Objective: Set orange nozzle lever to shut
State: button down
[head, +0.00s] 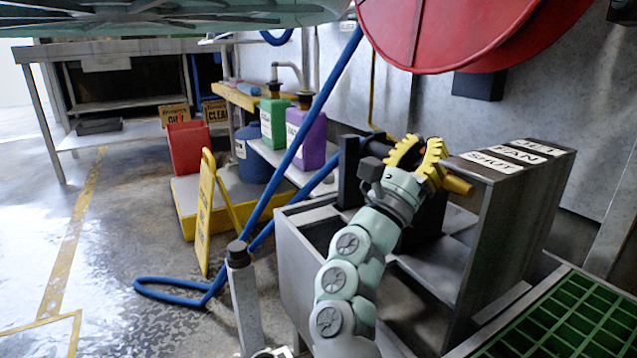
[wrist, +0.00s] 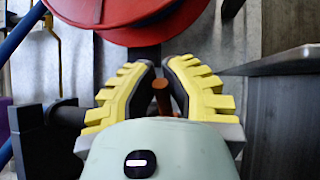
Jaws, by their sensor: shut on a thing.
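My gripper (head: 420,150) has yellow ribbed fingers and reaches over the grey metal cabinet, left of its labelled top. In the wrist view, my gripper (wrist: 160,85) is closed around the orange nozzle lever (wrist: 161,97), a thin orange-brown rod between the fingertips. Most of the lever is hidden by the fingers and wrist. A black cylindrical part (wrist: 68,115) lies left of the fingers. The labels SHUT (head: 491,161), FAN (head: 515,154) and JET (head: 538,147) run from near to far on the cabinet top. I cannot tell which label the lever lines up with.
A red hose reel (head: 440,30) hangs above my gripper. A blue hose (head: 305,130) runs down to the floor on the left. A green grate (head: 560,325) is at lower right. A yellow floor sign (head: 205,215) and jugs stand at left.

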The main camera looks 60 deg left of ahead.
jog(key=shift+f, duration=0.1)
jog(key=c, duration=1)
grip_release()
jog(key=v, duration=1.2)
